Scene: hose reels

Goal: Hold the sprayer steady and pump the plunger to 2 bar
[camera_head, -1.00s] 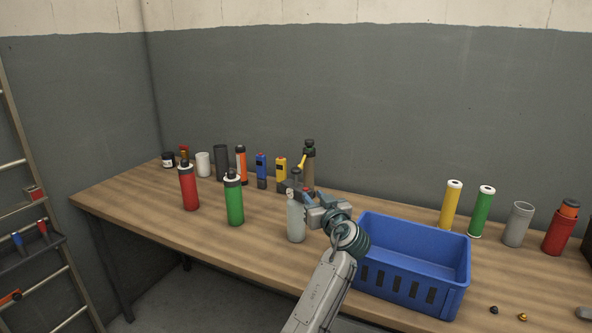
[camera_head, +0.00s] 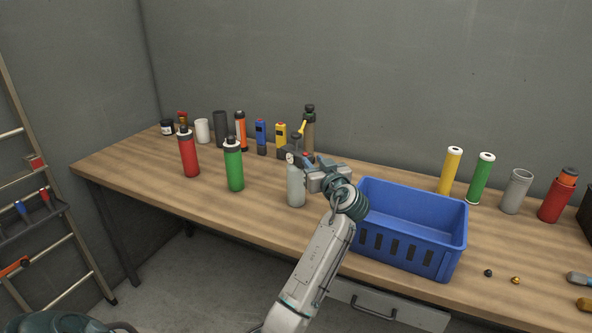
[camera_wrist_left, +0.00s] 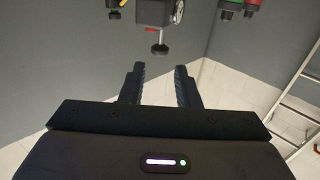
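The sprayer (camera_head: 296,187) stands upright on the bench, with a pale grey body, a dark head with a round gauge and a plunger knob on top. My left gripper (camera_head: 312,172) is just right of its upper body in the head view. In the left wrist view the picture is upside down. There the two dark fingers of my left gripper (camera_wrist_left: 159,75) are apart with nothing seen between them. The sprayer's dark head and knob (camera_wrist_left: 159,49) show beyond the fingertips. The gauge reading is too small to tell. My right gripper is not in view.
Green (camera_head: 234,170) and red (camera_head: 188,157) bottles stand left of the sprayer. A blue crate (camera_head: 405,240) is close on the right. Several tubes stand farther right; a ladder (camera_head: 40,190) leans at left.

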